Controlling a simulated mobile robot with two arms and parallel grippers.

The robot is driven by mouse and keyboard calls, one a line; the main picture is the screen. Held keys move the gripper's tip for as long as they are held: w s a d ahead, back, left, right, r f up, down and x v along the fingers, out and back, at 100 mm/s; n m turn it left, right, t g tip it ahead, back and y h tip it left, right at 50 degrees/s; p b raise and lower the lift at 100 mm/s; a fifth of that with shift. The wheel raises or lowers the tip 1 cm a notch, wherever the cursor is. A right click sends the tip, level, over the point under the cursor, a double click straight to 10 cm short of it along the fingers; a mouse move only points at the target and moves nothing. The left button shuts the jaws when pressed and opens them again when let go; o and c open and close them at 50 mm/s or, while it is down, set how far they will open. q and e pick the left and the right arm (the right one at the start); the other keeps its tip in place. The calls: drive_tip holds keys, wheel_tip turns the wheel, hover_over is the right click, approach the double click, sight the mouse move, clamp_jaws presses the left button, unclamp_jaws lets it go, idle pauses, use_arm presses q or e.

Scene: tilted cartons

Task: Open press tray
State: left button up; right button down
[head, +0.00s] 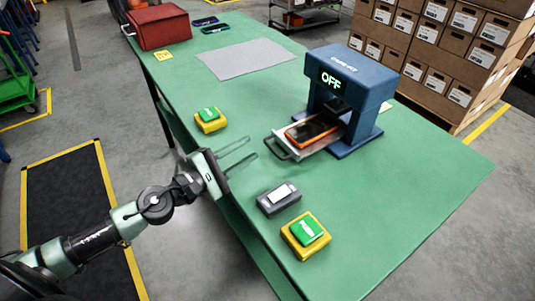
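The blue press (347,92) stands on the green table, with a lit "OFF" on its front. Its metal tray (285,139) sticks out toward the left, with a handle at its front end. An orange-framed phone-like item (312,131) lies on the tray, its far end close to the press opening. My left gripper (243,149) is above the table's near edge, left of the tray handle and apart from it. Its two thin fingers are spread and nothing is between them. My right gripper is not in view.
Yellow boxes with green buttons stand on the green table (400,215), one behind my gripper (210,119) and one near the front edge (306,235). A dark grey device (279,198) lies between. A grey mat (246,58) and red box (158,27) are farther back.

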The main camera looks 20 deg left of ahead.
sight(274, 152)
use_arm(q)
drive_tip(key=m, duration=0.2)
drive_tip(key=f+m+g, duration=0.1)
drive_tip(key=m, duration=0.1)
drive_tip(key=f+m+g+h, duration=0.1)
drive_tip(key=m, duration=0.1)
drive_tip(key=shift+s+a+f+m, duration=0.1)
drive_tip(key=shift+s+f+m, duration=0.1)
drive_tip(key=shift+m, duration=0.2)
drive_tip(key=shift+f+m+g, duration=0.3)
drive_tip(key=shift+m+g, duration=0.3)
drive_tip(key=shift+m, duration=0.2)
drive_tip(key=shift+w+f, duration=0.1)
drive_tip(key=shift+w+d+p, duration=0.2)
drive_tip(key=shift+w+p, duration=0.05)
drive_tip(key=shift+p, duration=0.3)
drive_tip(key=p+x, duration=0.2)
drive_tip(key=x, duration=0.4)
drive_tip(key=shift+f+p, duration=0.1)
drive_tip(key=shift+p, duration=0.2)
drive_tip(key=shift+w+d+f, duration=0.15)
drive_tip(key=shift+w+d, duration=0.1)
